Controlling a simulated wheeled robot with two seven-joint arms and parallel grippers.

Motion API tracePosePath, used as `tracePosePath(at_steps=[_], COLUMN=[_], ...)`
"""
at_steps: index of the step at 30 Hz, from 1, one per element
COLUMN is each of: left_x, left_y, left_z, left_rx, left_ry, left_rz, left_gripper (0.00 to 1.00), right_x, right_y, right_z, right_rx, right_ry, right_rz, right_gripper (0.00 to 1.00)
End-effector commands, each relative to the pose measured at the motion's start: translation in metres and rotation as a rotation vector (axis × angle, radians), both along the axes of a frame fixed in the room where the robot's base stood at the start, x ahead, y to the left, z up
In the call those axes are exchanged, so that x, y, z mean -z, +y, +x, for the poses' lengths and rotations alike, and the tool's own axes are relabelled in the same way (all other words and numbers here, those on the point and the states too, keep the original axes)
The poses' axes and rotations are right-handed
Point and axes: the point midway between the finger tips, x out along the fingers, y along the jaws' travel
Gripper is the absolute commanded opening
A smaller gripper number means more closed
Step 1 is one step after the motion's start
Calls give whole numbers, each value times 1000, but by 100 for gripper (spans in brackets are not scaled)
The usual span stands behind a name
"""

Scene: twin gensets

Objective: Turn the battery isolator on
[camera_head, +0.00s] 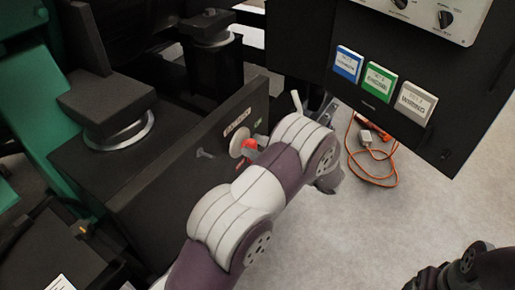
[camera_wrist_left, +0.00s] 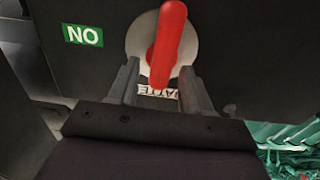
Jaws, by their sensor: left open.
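The battery isolator is a pale round disc (camera_head: 237,146) with a red handle (camera_head: 250,145), on the side of a dark box. In the left wrist view the red handle (camera_wrist_left: 166,45) stands nearly upright in the picture across the grey disc (camera_wrist_left: 140,42). A green ON label (camera_wrist_left: 82,35), upside down, is left of the disc. My left gripper (camera_wrist_left: 160,82) is open, its fingers on either side of the handle's lower end; I cannot tell whether they touch it. In the head view my left arm mostly hides this gripper. Part of my right arm shows at bottom right; its jaws are unclear.
A black post with a round metal base (camera_head: 119,133) stands at left.

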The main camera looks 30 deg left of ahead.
Motion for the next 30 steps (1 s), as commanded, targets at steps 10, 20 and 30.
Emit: tracePosePath(at_steps=[10, 20, 30], left_x=[0, -1, -1], left_y=[0, 0, 0], left_z=[0, 0, -2], left_rx=[0, -1, -1], left_ry=[-1, -17, -200], left_rz=[0, -1, -15], left_gripper=[0, 0, 0], right_x=[0, 0, -1], right_y=[0, 0, 0], right_z=[0, 0, 0], right_rx=[0, 0, 0], right_ry=[0, 0, 0], right_rz=[0, 0, 0], right_gripper=[74, 74, 74])
